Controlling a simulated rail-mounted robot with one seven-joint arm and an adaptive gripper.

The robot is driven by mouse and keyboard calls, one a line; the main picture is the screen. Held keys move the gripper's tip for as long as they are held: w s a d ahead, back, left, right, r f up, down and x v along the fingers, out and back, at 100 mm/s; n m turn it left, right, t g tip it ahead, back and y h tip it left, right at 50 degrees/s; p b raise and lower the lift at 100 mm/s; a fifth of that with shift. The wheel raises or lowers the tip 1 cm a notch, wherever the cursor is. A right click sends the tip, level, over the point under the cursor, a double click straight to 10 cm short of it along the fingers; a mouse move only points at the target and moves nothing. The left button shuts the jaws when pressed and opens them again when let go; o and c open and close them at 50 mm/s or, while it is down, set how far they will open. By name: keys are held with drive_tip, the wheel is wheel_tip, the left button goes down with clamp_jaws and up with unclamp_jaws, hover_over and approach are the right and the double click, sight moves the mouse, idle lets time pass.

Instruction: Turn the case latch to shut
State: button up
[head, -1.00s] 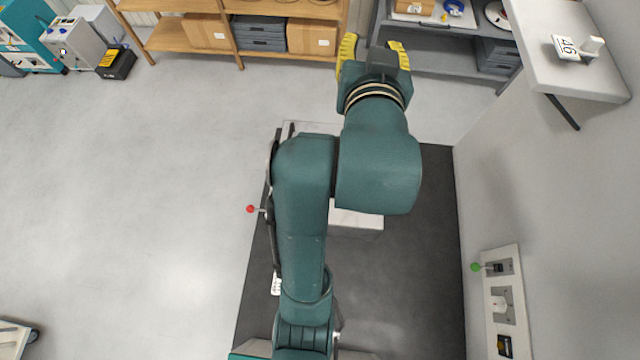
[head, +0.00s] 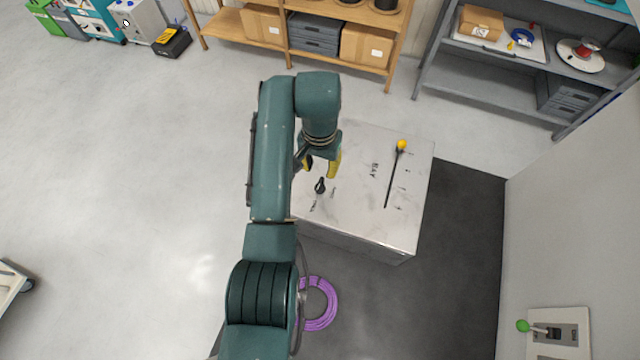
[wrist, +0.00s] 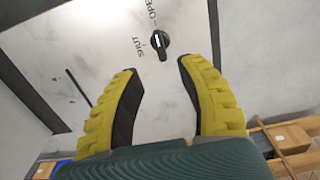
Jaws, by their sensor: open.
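The case latch is a small black knob (head: 320,186) on top of a pale, marbled case (head: 350,215). In the wrist view the latch (wrist: 160,43) has a white mark, with the word SHUT at its left and OPEN above it. I cannot tell for certain which word the mark points to. My gripper (head: 321,166) is open and empty, just beyond the latch in the head view. In the wrist view the yellow, dark-lined fingers of my gripper (wrist: 156,72) stand apart, with the latch showing beyond their tips, apparently untouched.
A purple cable coil (head: 320,303) is on the floor. Shelves (head: 500,85) stand behind. A green-knobbed wall switch (head: 540,330) is at the right.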

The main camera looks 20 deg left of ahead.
sight(320, 183)
wheel_tip(320, 183, down, 9)
drive_tip(key=shift+f, duration=0.2)
clamp_jaws()
idle(0.3)
